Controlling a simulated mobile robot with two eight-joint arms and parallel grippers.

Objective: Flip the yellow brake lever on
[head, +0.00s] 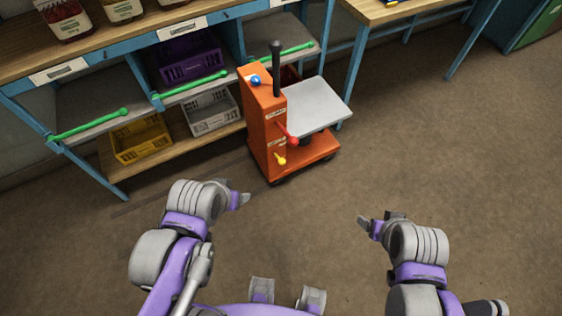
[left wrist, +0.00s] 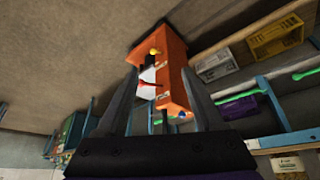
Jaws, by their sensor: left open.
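The yellow brake lever (head: 281,160) is a small knob-ended handle low on the narrow front of an orange cart (head: 258,125). A red lever (head: 289,136) sits above it. My left gripper (head: 243,199) is in front of the cart, below and left of the yellow lever, apart from it. In the left wrist view my left gripper (left wrist: 158,72) is open and empty, with the yellow lever (left wrist: 155,51) and red lever (left wrist: 150,84) seen between its fingers. My right gripper (head: 366,224) hangs over the floor to the right; its jaw gap is unclear.
The cart has a grey platform (head: 318,103), a dark upright handle (head: 276,65) and a blue knob (head: 255,80). A blue-framed shelf holds yellow (head: 143,138), grey (head: 213,112) and purple (head: 190,65) crates behind it. Open floor (head: 440,140) lies to the right.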

